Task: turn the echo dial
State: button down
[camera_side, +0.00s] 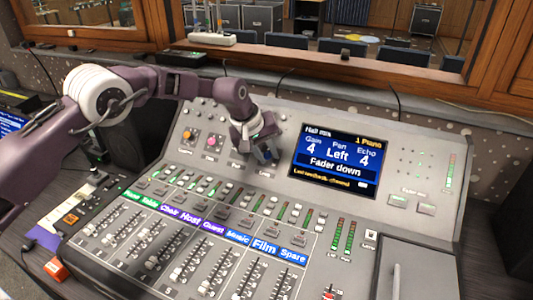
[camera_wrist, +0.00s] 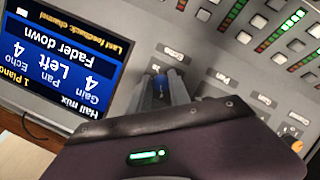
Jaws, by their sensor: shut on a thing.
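The echo dial is a blue knob on the mixing desk's upper panel, left of the screen. It shows in the side view (camera_side: 267,155) and between my fingers in the wrist view (camera_wrist: 159,80), beside a label reading Echo. My gripper (camera_side: 264,157) points down at the panel and is shut on the blue dial. My fingers and wrist hide most of the dial, so its pointer cannot be read. The screen (camera_side: 339,160) reads Hall mix, 1 Piano, Gain 4, Pan Left, Echo 4, Fader down.
An orange dial (camera_side: 188,134) and a pink dial (camera_side: 212,140) stand left of my gripper. Small buttons and a fader bank (camera_side: 190,260) with coloured channel labels fill the desk's front. A wooden window frame (camera_side: 490,60) rises behind.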

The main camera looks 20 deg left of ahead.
jog(key=m+y, duration=0.1)
jog(key=m, duration=0.3)
jog(key=shift+d+m+y, duration=0.1)
jog(key=shift+m+y, duration=0.9)
jog(key=shift+m, duration=1.3)
jog(key=c, duration=1.2)
grip_release()
jog(key=v, duration=0.7)
